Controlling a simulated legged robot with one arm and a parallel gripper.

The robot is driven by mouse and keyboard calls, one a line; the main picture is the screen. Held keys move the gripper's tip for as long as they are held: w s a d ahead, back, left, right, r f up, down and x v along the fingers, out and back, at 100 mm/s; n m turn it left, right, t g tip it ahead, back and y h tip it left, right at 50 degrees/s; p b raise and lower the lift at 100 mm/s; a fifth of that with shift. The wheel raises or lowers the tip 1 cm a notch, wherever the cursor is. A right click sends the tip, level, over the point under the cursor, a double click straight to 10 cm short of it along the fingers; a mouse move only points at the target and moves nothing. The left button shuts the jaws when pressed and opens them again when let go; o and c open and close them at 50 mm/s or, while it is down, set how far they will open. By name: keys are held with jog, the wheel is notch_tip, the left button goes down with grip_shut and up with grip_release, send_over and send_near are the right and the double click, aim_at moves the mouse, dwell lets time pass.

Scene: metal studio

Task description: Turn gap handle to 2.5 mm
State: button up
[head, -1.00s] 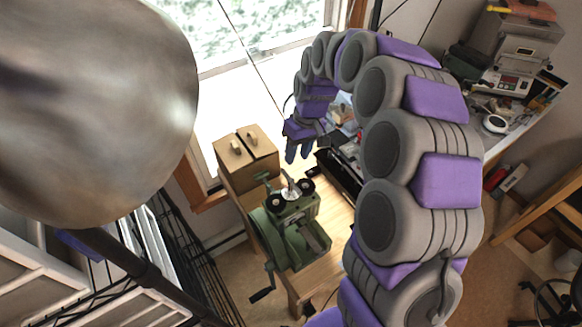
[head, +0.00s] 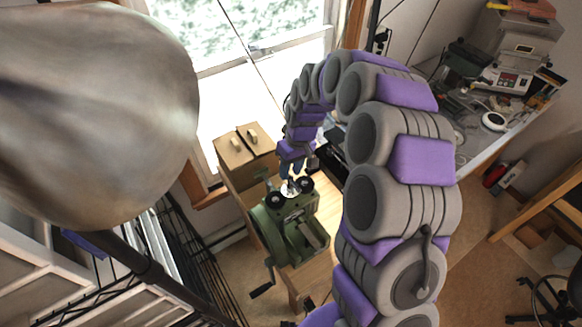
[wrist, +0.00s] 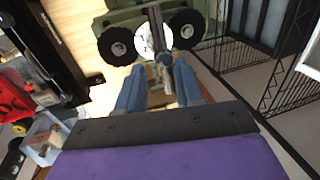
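The green rolling mill (head: 280,212) stands on a wooden bench, with two black knobs and a white dial on top. The dial (wrist: 148,40) sits between the black knobs in the wrist view. A metal gap handle (wrist: 157,32) crosses over the dial, and its near end points toward my gripper. My gripper (wrist: 160,72) is open, its two blue fingers apart with the handle's near end seen between the tips. I cannot tell whether they touch it. In the head view my gripper (head: 291,174) is just above the mill's top, and hides part of the handle. The dial's reading is too small to make out.
A cardboard-brown box (head: 245,160) stands behind the mill on the bench. A crank (head: 262,290) hangs at the mill's front left. Black wire shelving (head: 190,265) is at the left. A side bench with devices (head: 505,75) is at the right.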

jog(key=shift+a, duration=0.45)
jog(key=shift+c, duration=1.4)
jog(key=shift+w+a+f, duration=0.2)
grip_shut()
jog(key=shift+d, duration=0.1)
jog(key=shift+d+r+m+t+b, duration=0.1)
jog(key=shift+d+m+t+b, duration=0.2)
jog(key=shift+m+b, duration=0.8)
jog(key=shift+d+m+t+b, duration=0.25)
jog(key=shift+m+b, duration=0.25)
jog(key=shift+m, duration=1.1)
jog(key=shift+s, duration=0.1)
